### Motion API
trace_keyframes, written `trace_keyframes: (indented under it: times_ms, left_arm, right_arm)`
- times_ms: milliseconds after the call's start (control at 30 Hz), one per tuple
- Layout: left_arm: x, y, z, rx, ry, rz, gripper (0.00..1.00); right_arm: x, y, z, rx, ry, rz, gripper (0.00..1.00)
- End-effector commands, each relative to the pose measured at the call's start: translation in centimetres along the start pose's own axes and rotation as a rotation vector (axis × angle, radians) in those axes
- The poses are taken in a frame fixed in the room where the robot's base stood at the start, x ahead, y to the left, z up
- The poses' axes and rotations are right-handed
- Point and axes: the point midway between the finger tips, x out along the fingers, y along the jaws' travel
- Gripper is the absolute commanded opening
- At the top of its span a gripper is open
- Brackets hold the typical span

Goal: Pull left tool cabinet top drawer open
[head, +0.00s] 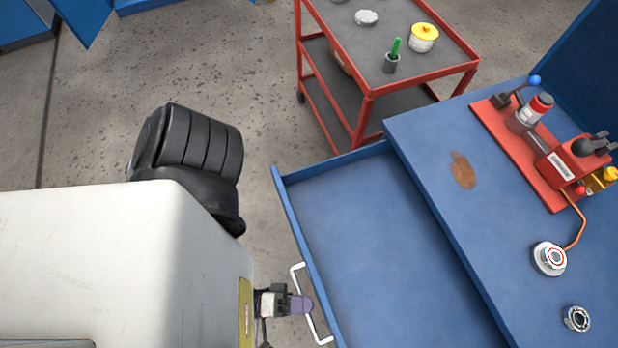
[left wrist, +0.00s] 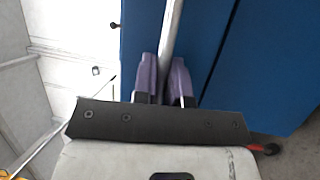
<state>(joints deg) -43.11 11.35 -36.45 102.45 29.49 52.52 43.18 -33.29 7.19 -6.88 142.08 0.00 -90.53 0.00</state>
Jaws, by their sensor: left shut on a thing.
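The blue top drawer (head: 390,250) of the left tool cabinet (head: 440,135) is pulled well out in the head view, and its inside looks empty. A white bar handle (head: 318,328) is fixed to its front. My left gripper (head: 302,304) is at this handle, shut on it. In the left wrist view, the purple fingers of the left gripper (left wrist: 163,82) sit on both sides of the handle bar (left wrist: 172,30), with the blue drawer front (left wrist: 205,40) behind. My right gripper is not in view.
A red press tool (head: 545,150), a round flanged part (head: 549,258) and a bearing ring (head: 576,318) stand on the cabinet top. A red cart (head: 368,95) with a yellow-lidded pot (head: 424,37) stands beyond the drawer. Concrete floor lies open at the upper left.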

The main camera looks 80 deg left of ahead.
Motion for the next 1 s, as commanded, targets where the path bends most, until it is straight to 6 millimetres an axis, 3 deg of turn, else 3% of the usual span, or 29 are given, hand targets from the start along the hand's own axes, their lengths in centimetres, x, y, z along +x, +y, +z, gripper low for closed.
trace_keyframes:
  times_ms: [267,567,767,1000]
  left_arm:
    - [0.1,0.1,0.0,0.000,-0.001,0.002,0.36]
    - [-0.2,0.0,0.0,0.000,-0.001,0.000,0.36]
    - [-2.7,-0.1,0.0,0.000,-0.004,-0.004,0.36]
    - [-7.5,-0.1,0.1,0.001,-0.003,-0.003,0.36]
  right_arm:
    - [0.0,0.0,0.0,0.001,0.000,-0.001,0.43]
    - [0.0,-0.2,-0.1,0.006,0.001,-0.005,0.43]
    - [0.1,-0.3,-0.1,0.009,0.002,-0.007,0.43]
    - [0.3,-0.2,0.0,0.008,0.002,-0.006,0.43]
